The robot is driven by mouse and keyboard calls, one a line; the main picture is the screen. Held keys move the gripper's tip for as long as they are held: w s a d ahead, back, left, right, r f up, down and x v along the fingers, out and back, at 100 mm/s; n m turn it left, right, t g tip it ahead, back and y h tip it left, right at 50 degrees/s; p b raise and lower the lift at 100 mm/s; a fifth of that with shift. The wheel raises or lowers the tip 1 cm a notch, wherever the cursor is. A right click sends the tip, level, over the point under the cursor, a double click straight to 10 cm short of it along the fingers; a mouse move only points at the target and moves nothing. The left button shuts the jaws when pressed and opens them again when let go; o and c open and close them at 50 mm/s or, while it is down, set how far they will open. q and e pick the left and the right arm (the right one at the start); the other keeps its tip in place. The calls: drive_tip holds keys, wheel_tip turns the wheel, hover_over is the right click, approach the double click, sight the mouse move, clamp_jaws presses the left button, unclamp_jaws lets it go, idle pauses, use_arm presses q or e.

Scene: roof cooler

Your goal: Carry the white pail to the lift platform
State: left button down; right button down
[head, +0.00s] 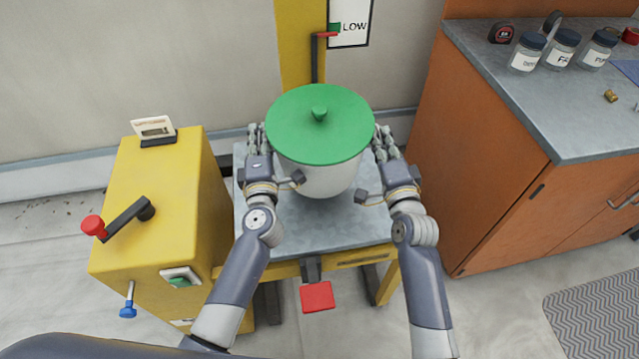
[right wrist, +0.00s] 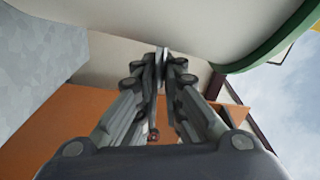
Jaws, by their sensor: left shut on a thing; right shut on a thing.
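The white pail (head: 318,180) with a green lid (head: 318,124) and round green knob is upright over the grey top of the lift platform (head: 330,233). Whether its base touches the platform is hard to tell. My left gripper (head: 261,139) is shut at the pail's left side, and my right gripper (head: 382,142) is shut at its right side. What each holds is hidden in the head view, likely the pail's side handles. In the right wrist view my right gripper's fingers (right wrist: 162,62) meet just under the pail's white wall (right wrist: 175,25).
A yellow cabinet (head: 160,215) with a red-knobbed crank stands left of the platform. A red pedal (head: 317,297) sticks out below the platform's front. An orange bench (head: 490,140) with several jars stands close on the right. A grey mat (head: 595,312) lies at the lower right.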

drive_tip(key=shift+f, duration=0.25)
